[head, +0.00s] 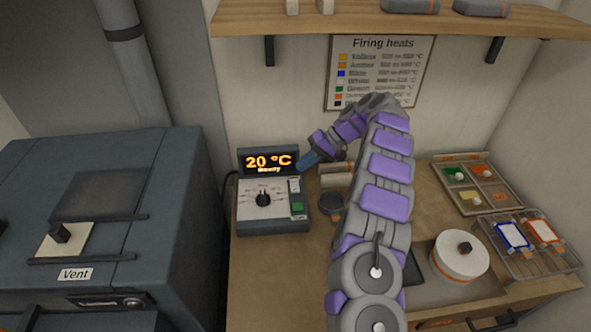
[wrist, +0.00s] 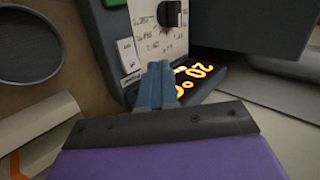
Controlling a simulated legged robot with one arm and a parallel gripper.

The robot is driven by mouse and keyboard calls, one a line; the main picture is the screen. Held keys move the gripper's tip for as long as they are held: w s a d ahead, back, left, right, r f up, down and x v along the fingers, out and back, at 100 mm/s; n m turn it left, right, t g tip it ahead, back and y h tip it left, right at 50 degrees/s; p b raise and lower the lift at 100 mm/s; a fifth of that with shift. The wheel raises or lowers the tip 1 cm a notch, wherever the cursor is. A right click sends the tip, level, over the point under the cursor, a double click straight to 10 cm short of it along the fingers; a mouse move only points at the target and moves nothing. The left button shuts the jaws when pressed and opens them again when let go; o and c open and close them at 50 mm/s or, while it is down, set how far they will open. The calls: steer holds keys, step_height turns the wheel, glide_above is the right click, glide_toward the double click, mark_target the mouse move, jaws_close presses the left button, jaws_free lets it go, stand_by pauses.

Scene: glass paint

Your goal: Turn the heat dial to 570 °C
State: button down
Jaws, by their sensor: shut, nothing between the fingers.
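The heat controller (head: 273,222) stands on the bench beside the kiln. Its display (head: 268,162) reads 20 °C in orange, with a small word below that I read as "Ready". The black heat dial (head: 263,199) sits on the pale front panel; it also shows in the wrist view (wrist: 169,13). A white switch (head: 294,185) and a green button (head: 298,207) are to its right. My gripper (head: 303,165) is shut and empty, at the right end of the display, above and right of the dial. In the wrist view its blue fingers (wrist: 157,85) are together, apart from the dial.
The dark kiln (head: 170,190) with a "Vent" label stands left. A Firing heats chart (head: 378,72) hangs on the wall, its figures blurred. A round dark dish (head: 333,202) is right of the controller. A paint tray (head: 475,203), a rack (head: 515,262) and a white round pot (head: 461,256) are farther right.

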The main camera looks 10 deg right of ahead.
steer(key=s+d+m+y+p, duration=0.1)
steer(key=s+d+y+p, duration=0.1)
steer(key=d+p, duration=0.2)
steer(key=t, duration=0.1)
glide_toward(266, 194)
steer(key=shift+s+a+f+y, duration=0.15)
steer(key=shift+s+f, duration=0.15)
steer(key=shift+f, duration=0.3)
steer(key=shift+s+a+f+y, duration=0.15)
steer(key=shift+s+f, duration=0.1)
steer(key=shift+f, duration=0.35)
steer(key=a, duration=0.3)
steer(key=shift+a+f+b, duration=0.1)
steer(key=shift+a+b, duration=0.25)
steer(key=shift+a, duration=0.55)
steer(key=shift+d, duration=0.15)
steer(key=shift+w, duration=0.15)
